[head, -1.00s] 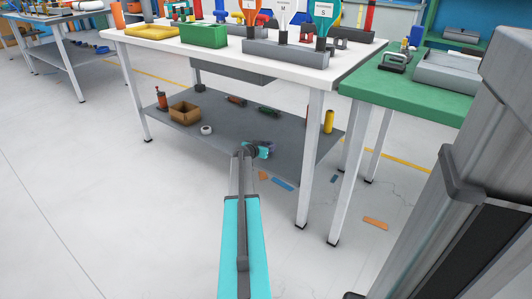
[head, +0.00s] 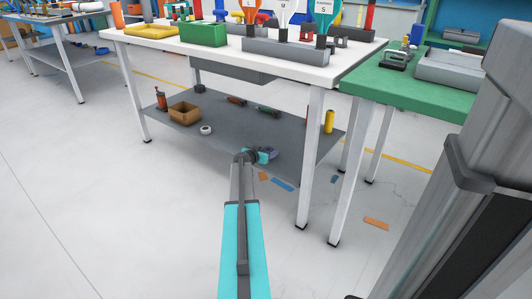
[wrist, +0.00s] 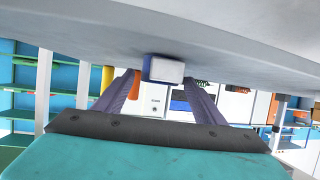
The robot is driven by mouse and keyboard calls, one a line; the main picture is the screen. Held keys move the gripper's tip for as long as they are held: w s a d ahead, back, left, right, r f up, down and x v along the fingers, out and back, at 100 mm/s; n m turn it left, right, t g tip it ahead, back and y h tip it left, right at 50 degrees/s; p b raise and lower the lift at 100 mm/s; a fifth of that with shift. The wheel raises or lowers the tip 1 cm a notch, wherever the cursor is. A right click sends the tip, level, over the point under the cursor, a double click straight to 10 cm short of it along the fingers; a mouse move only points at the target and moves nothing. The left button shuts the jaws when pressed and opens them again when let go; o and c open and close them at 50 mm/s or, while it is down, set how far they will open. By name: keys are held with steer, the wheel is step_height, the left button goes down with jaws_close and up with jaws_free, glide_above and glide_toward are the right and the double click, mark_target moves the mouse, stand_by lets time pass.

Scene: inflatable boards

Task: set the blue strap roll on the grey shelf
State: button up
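The grey shelf (head: 225,150) is the low board under the white table in the head view. It fills the top of the wrist view (wrist: 230,35), which looks upside down. My gripper (head: 271,153) is over the shelf's front part. In the wrist view its two dark fingers (wrist: 162,78) close in on both sides of a small block-like thing with a pale face and blue edge, the blue strap roll (wrist: 165,70). The roll is close against the shelf surface; I cannot tell whether it touches. In the head view my wrist hides it.
On the shelf are a cardboard box (head: 184,112), a white roll (head: 206,130), a yellow cylinder (head: 329,121) and several small tools at the back. A table leg (head: 312,165) stands right of my gripper. Flat orange and blue pieces (head: 282,185) lie on the floor.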

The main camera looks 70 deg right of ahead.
steer(key=shift+r, duration=0.1)
stand_by(0.3)
steer(key=p+v, duration=0.2)
steer(key=v, duration=1)
steer(key=shift+p, duration=0.35)
stand_by(0.5)
